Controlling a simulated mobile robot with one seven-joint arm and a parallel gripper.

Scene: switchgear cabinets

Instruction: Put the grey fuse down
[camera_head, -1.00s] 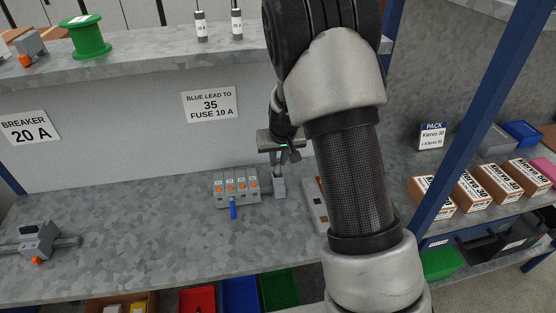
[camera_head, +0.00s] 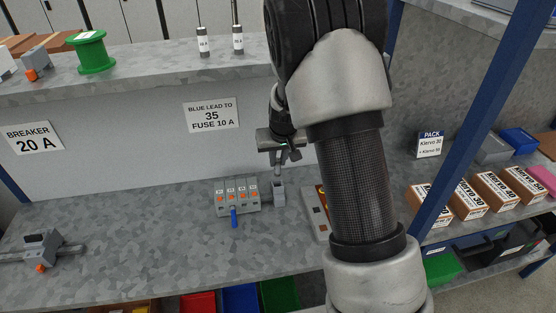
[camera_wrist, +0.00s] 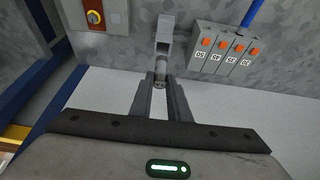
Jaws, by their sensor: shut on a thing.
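My gripper (camera_wrist: 160,84) has its fingers closed together at the tips on a small grey cylindrical fuse (camera_wrist: 162,67). The fuse lines up with a narrow grey block (camera_wrist: 165,28) standing on the bench. I cannot tell whether the fuse sits in the block or is just above it. In the head view my gripper (camera_head: 279,172) points down over the same grey block (camera_head: 279,195), and the fuse is too small to make out.
A row of grey terminals (camera_head: 238,196) with orange buttons and a blue lead (camera_head: 234,218) stands just left of the block. A grey box (camera_head: 316,214) is partly behind my arm. Two labelled fuses (camera_head: 203,42) stand on the upper shelf.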

